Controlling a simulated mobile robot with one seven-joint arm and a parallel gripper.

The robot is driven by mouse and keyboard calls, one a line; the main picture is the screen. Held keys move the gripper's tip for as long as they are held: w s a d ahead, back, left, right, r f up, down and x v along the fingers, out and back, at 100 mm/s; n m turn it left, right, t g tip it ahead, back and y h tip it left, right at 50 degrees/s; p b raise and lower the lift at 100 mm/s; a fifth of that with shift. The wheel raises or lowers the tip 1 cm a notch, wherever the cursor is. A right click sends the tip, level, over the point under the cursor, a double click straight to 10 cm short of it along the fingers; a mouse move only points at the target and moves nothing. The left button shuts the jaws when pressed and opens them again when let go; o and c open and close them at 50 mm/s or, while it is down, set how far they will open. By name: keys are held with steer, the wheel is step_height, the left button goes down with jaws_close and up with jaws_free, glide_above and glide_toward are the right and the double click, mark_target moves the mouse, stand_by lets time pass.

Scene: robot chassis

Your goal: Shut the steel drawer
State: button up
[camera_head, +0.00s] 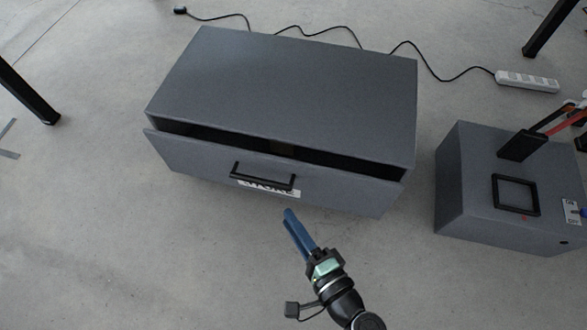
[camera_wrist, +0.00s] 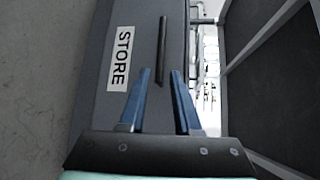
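The steel drawer (camera_head: 215,165) is the grey front part of a low grey cabinet (camera_head: 300,85). It stands partly open, with a dark gap along its top edge. Its front has a black bar handle (camera_head: 262,177) and a white label. In the wrist view the drawer front (camera_wrist: 110,110) carries the label "STORE" (camera_wrist: 121,58) beside the handle (camera_wrist: 163,50). My gripper (camera_head: 288,212), with blue fingers, is in front of the drawer, near and below the handle. In the wrist view its fingers (camera_wrist: 160,72) are a little apart with nothing between them.
A second grey box (camera_head: 470,195) with a black square frame stands to the right. A white power strip (camera_head: 527,81) and a black cable lie on the floor behind the cabinet. Black legs stand at the left and upper right. The concrete floor left of my gripper is clear.

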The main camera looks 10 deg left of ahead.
mark_target(263, 184)
steer(key=b+x, duration=0.3)
steer(key=x, duration=0.3)
steer(key=b+x, duration=0.2)
steer(key=x, duration=0.4)
steer(key=shift+s+a+b, duration=0.2)
steer(key=shift+s+b, duration=0.05)
steer(key=shift+b, duration=0.15)
steer(key=shift+w+a, duration=0.3)
steer(key=shift+w, duration=0.1)
jaws_close()
steer(key=shift+r, duration=0.1)
stand_by(0.3)
